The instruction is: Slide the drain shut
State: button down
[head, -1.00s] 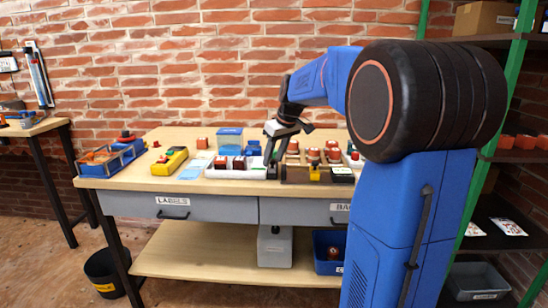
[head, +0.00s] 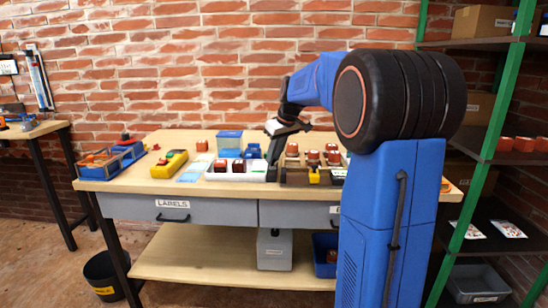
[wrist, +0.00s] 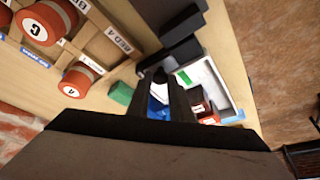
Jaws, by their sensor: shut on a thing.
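My gripper (head: 272,165) reaches down at the table's front, between a white tray (head: 215,177) and a brown holder (head: 296,178) with a yellow piece (head: 314,175). In the wrist view my gripper (wrist: 166,88) has its dark fingers close together, shut on a small dark piece that the fingers mostly hide. Dark blocks (wrist: 183,50) lie just beyond the fingertips, beside the white tray (wrist: 226,92). I cannot make out for certain which part is the drain, nor how far it is slid.
Round red-topped pieces (head: 313,155) stand in a wooden rack at the right. Shelving (head: 490,140) stands to the right.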

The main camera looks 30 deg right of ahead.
jog(key=shift+w+d+r, duration=0.1)
jog(key=c, duration=1.6)
grip_release()
jog(key=v, duration=1.7)
jog(key=shift+r, duration=0.1)
